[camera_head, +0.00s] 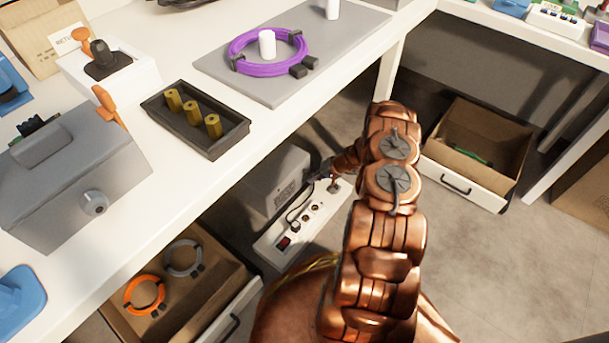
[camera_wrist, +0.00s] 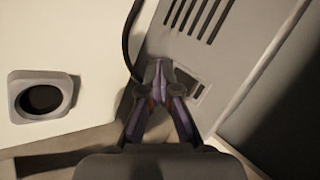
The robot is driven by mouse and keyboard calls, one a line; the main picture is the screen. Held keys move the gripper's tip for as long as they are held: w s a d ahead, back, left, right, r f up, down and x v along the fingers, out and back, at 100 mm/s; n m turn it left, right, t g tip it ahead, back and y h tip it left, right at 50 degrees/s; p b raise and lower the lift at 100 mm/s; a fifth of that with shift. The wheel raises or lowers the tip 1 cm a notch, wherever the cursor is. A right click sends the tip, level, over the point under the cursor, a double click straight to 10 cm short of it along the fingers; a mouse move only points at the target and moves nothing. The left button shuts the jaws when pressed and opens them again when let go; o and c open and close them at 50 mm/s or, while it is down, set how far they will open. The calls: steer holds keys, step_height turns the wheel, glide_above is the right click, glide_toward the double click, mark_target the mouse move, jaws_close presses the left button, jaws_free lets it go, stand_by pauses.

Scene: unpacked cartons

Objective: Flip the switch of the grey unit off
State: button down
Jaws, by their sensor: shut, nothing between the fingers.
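The grey unit (camera_head: 276,183) stands on the floor under the white table, behind the power strip. In the wrist view its panel (camera_wrist: 222,60) shows dark vent slots. A small dark-and-light rectangular detail (camera_wrist: 197,90) on the panel is partly hidden by the right finger; I cannot tell if it is the switch or which way it is set. My gripper (camera_wrist: 158,70) is shut and empty, its fingertips at or close in front of the panel; contact is unclear. In the head view my gripper (camera_head: 322,174) is small, beside the unit's right side.
A white power strip (camera_head: 270,250) with sockets, a red switch (camera_head: 284,243) and a plugged black cable lies in front of the unit. A black cable (camera_wrist: 128,45) runs left of my fingers. Open drawers (camera_head: 460,188) flank the space; the tabletop is above.

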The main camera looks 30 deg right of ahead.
steer(key=shift+s+d+r+p, duration=0.1)
steer(key=shift+s+d+p, duration=0.15)
steer(key=shift+s, duration=0.25)
steer(key=shift+s+d+r+p, duration=0.1)
steer(key=shift+s+p, duration=0.2)
steer(key=shift+s, duration=0.15)
steer(key=shift+s+d+r+p, duration=0.1)
steer(key=shift+s+d+p, duration=0.15)
steer(key=shift+s, duration=0.45)
steer(key=shift+s+d+p, duration=0.2)
steer(key=shift+s, duration=0.5)
